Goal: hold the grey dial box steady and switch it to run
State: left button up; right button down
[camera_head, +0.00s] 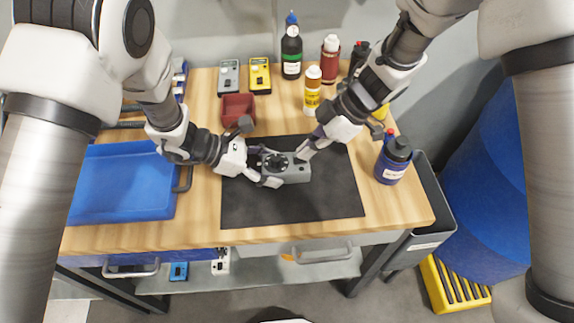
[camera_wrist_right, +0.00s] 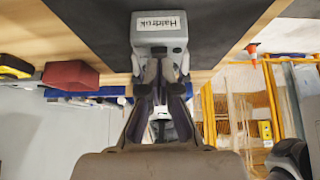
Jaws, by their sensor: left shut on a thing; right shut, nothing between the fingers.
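The grey dial box (camera_head: 293,171) lies on the black mat (camera_head: 330,197), with a round black dial (camera_head: 275,162) on top. My left gripper (camera_head: 257,168) is shut on the box at its left end, with fingers partly hiding that end. My right gripper (camera_head: 306,151) is shut and empty beside the box's back right corner. In the right wrist view the box (camera_wrist_right: 160,43) shows a white label, and my right fingertips (camera_wrist_right: 160,76) are close to it; I cannot tell if they touch. The dial's setting is too small to read.
A blue tray (camera_head: 120,212) stands left of the mat. Behind are a red bin (camera_head: 238,99), a grey meter (camera_head: 229,76) and a yellow meter (camera_head: 260,73). Bottles, including a yellow one (camera_head: 312,92) and a blue one (camera_head: 393,162), stand right. The mat's front is clear.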

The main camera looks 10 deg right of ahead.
jog(key=shift+f, duration=0.4)
jog(key=shift+r, duration=3.05)
pick_arm(q)
jog(key=o, duration=1.6)
